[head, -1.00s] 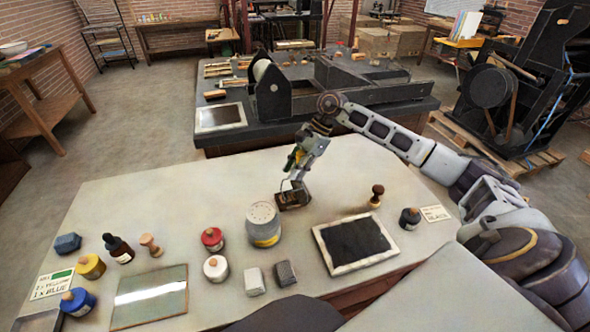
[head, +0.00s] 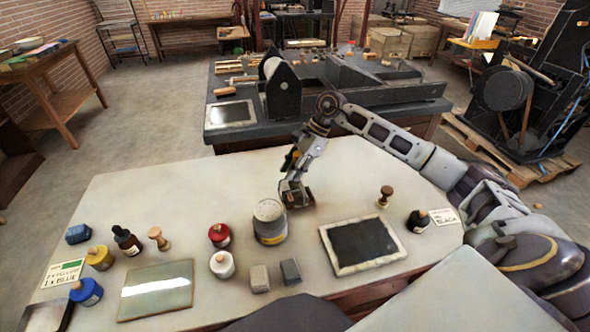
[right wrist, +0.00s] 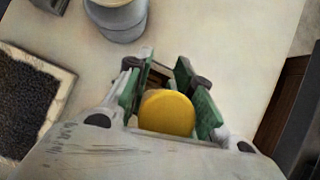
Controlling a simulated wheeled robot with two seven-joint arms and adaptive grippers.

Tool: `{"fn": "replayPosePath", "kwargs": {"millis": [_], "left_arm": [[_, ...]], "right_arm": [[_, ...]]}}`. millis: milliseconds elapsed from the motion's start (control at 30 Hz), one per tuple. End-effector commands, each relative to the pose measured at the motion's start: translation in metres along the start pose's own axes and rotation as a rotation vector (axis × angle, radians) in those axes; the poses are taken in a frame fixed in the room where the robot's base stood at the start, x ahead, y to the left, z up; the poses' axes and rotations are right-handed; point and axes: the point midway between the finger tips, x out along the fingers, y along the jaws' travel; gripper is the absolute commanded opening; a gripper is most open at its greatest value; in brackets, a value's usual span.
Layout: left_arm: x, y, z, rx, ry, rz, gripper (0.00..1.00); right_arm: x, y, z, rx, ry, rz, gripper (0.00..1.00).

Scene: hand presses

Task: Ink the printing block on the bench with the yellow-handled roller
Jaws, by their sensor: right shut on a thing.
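My right gripper (head: 294,172) is over the far middle of the bench, shut on the yellow-handled roller. In the right wrist view the round yellow handle end (right wrist: 166,112) sits between the green-padded fingers (right wrist: 168,82). The roller's head is low at the printing block (head: 304,199), a small dark brown piece lying on the bench just behind the grey tin. The gripper and roller hide much of the block. I cannot tell whether the roller touches it. My left gripper is not in view.
The grey tin with a yellow band (head: 270,222) stands close in front of the block. A framed dark slab (head: 337,264) lies to the right, near a wooden stamp (head: 385,196) and a black bottle (head: 418,221). Ink bottles and a glass plate (head: 155,291) are left.

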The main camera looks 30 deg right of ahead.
Motion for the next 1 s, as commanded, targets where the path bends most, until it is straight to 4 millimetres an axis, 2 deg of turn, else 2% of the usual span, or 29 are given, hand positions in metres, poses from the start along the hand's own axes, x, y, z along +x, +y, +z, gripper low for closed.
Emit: {"fn": "replayPosePath", "kwargs": {"millis": [33,367,1000], "left_arm": [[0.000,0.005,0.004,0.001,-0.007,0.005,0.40],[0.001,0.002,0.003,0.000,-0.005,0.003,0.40],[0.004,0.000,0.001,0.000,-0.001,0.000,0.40]], "right_arm": [[-0.001,0.000,0.001,-0.001,-0.001,-0.002,0.03],[0.001,-0.001,0.003,-0.001,-0.001,-0.002,0.03],[0.017,-0.006,0.027,-0.002,-0.001,-0.002,0.03]]}}
